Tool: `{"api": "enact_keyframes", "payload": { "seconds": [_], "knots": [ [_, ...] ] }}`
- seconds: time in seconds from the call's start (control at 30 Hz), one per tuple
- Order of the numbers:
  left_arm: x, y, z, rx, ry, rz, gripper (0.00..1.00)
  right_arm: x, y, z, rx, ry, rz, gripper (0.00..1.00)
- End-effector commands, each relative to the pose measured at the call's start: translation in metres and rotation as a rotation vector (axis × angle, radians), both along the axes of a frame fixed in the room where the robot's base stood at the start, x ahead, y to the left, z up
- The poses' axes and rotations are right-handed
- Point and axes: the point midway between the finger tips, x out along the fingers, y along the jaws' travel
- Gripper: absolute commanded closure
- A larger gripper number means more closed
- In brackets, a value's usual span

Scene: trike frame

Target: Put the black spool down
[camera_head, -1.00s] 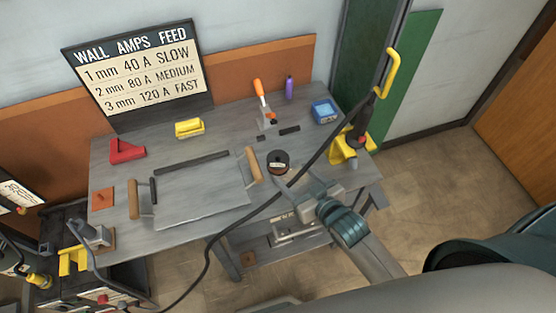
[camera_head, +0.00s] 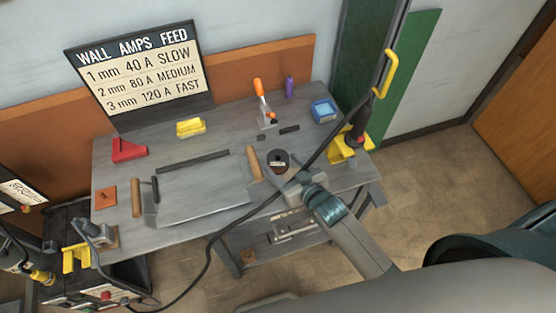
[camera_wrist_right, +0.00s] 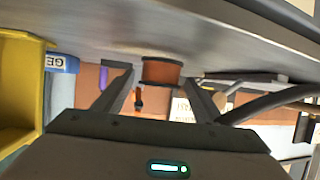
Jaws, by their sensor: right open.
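The black spool (camera_head: 278,160) sits on the grey workbench (camera_head: 215,160), near its front edge and right of the panel with wooden handles. In the right wrist view the spool (camera_wrist_right: 162,72) shows a copper-coloured winding between dark rims, against the bench top, which fills the top of that picture. My right gripper (camera_wrist_right: 160,95) is open, its fingers apart on either side of the spool in that view. I cannot tell whether they touch it. In the head view the right gripper (camera_head: 284,178) is just in front of the spool. My left gripper is not in view.
A black cable (camera_head: 237,222) crosses in front of the bench near my right gripper. A yellow holder (camera_head: 343,148) with a torch stands at the right end. A blue box (camera_head: 324,110), a purple cylinder (camera_head: 290,87) and an orange-handled clamp (camera_head: 260,92) stand behind the spool.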

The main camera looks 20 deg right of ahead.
Motion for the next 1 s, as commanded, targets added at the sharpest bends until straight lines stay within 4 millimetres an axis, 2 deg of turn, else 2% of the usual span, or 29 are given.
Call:
{"api": "enact_keyframes", "payload": {
  "seconds": [0.13, 0.3, 0.87, 1.0],
  "knots": [
    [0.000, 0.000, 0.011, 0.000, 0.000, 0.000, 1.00, 0.016, 0.005, -0.003, 0.000, 0.000, 0.000, 0.35],
    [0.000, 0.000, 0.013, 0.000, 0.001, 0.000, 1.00, 0.030, 0.008, -0.011, 0.000, 0.000, 0.000, 0.35],
    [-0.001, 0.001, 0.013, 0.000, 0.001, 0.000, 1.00, 0.033, 0.009, -0.014, -0.001, -0.001, 0.000, 0.35],
    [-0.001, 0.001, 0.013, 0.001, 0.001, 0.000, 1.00, 0.033, 0.009, -0.014, -0.001, -0.001, 0.000, 0.67]
  ]
}}
